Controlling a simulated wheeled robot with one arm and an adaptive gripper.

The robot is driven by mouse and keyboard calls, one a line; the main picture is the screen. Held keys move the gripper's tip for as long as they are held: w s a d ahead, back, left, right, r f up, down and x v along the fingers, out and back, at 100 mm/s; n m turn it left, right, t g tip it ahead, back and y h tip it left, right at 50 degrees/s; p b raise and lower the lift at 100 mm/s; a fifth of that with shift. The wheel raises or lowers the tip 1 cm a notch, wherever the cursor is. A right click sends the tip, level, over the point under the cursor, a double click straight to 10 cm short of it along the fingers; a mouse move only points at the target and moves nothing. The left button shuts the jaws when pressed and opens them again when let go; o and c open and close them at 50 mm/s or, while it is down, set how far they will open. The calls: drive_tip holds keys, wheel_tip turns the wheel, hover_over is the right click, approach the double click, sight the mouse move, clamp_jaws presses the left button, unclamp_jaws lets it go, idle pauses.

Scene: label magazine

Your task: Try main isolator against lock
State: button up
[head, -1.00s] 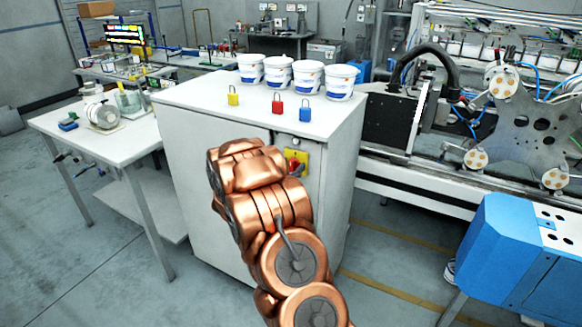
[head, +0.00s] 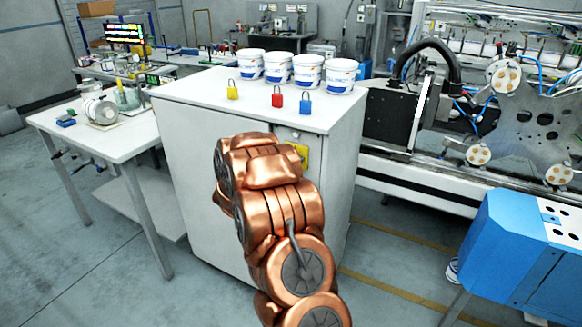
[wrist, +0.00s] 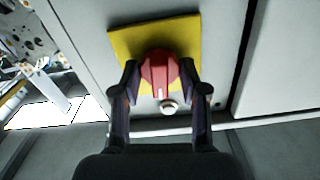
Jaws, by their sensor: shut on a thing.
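The main isolator is a red rotary knob (wrist: 159,72) on a yellow plate (wrist: 185,35) on the front of the white cabinet. In the wrist view my gripper (wrist: 160,84) has one finger on each side of the knob and is shut on it. A round silver lock (wrist: 169,107) sits just below the knob, apart from it. In the head view my arm hides the knob and gripper; only part of the yellow plate (head: 301,152) shows. Yellow (head: 233,93), red (head: 277,99) and blue (head: 305,107) padlocks stand on the cabinet top.
The white cabinet (head: 190,135) carries several white tubs (head: 307,72) at its back. A white side table (head: 100,140) stands at the left. The labelling machine (head: 400,125) and a blue unit (head: 510,250) stand at the right.

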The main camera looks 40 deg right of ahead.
idle(0.3)
drive_tip(key=o, duration=1.1)
drive_tip(key=shift+a, duration=0.1)
drive_tip(key=v, duration=1.2)
drive_tip(key=shift+w, duration=0.1)
